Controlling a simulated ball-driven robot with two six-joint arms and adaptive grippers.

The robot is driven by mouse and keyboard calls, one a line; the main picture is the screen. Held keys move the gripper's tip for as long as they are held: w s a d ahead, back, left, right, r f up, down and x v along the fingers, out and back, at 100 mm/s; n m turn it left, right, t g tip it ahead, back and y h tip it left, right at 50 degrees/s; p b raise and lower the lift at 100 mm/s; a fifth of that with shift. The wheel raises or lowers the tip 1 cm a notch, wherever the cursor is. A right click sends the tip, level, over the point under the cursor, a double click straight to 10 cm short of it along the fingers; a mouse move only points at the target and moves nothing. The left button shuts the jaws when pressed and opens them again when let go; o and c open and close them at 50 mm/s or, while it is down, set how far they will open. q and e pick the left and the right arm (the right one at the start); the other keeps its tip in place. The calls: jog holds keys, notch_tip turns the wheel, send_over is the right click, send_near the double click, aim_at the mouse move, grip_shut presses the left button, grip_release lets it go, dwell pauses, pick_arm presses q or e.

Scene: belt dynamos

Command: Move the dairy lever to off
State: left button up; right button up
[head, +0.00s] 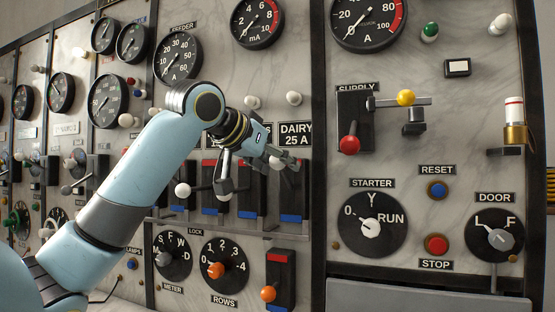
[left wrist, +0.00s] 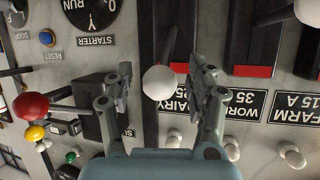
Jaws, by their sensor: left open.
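The dairy lever's white ball knob (left wrist: 159,82) shows in the left wrist view, beside the DAIRY label (left wrist: 181,104). In the head view the label (head: 296,133) is above the lever's dark slot, which has a blue patch (head: 291,218) at the bottom. There the knob is largely hidden by my fingers. My left gripper (head: 276,150) is open in front of the upper end of the slot. In the wrist view its two fingers stand on either side of the knob, with gaps visible; I see no clear contact. My right gripper is not in view.
Neighbouring levers with white knobs (head: 182,190) stand close left of the dairy lever. To the right, the supply lever's red knob (head: 349,145) and yellow knob (head: 406,97) stick out. An orange-knobbed lever (head: 268,293) is below. Small white toggles (head: 294,98) are above the label.

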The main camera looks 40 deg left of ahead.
pick_arm(q)
jog(key=shift+w, duration=0.15)
jog(key=shift+c, duration=0.4)
grip_shut()
jog(key=shift+w, duration=0.1)
